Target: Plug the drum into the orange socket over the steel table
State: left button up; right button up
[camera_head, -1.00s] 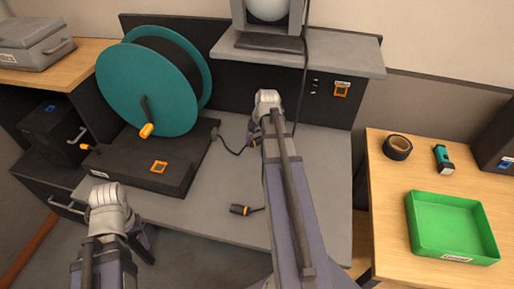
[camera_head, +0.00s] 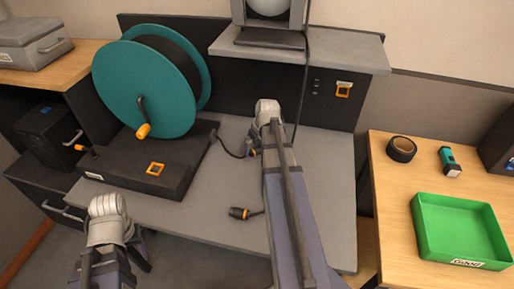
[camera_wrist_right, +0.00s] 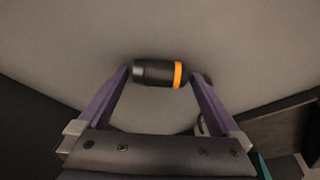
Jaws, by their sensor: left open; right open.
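The drum (camera_head: 145,88) is a big teal cable reel on a black base (camera_head: 120,182) at the left of the steel table (camera_head: 330,190). A black lead runs from the base to a plug (camera_head: 250,150) beside my right wrist. The orange socket (camera_head: 343,90) is on the dark panel behind the table. In the right wrist view, a black plug with an orange ring (camera_wrist_right: 160,73) lies across the gap between the fingers of my open right gripper (camera_wrist_right: 160,80). My right arm partly hides that area in the head view. My left gripper (camera_head: 142,250) is open and empty at the front left.
A lamp-like unit on the shelf (camera_head: 350,60) has a hanging cable. A green tray (camera_head: 415,240), tape (camera_head: 401,149) and torch (camera_head: 450,160) are on the right-hand wooden table.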

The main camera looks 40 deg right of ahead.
aim_at(261, 151)
jog(key=shift+f, duration=0.15)
jog(key=p+v, duration=0.7)
jog(key=v, duration=0.1)
jog(key=shift+w+d, duration=0.15)
jog(key=shift+d, duration=0.15)
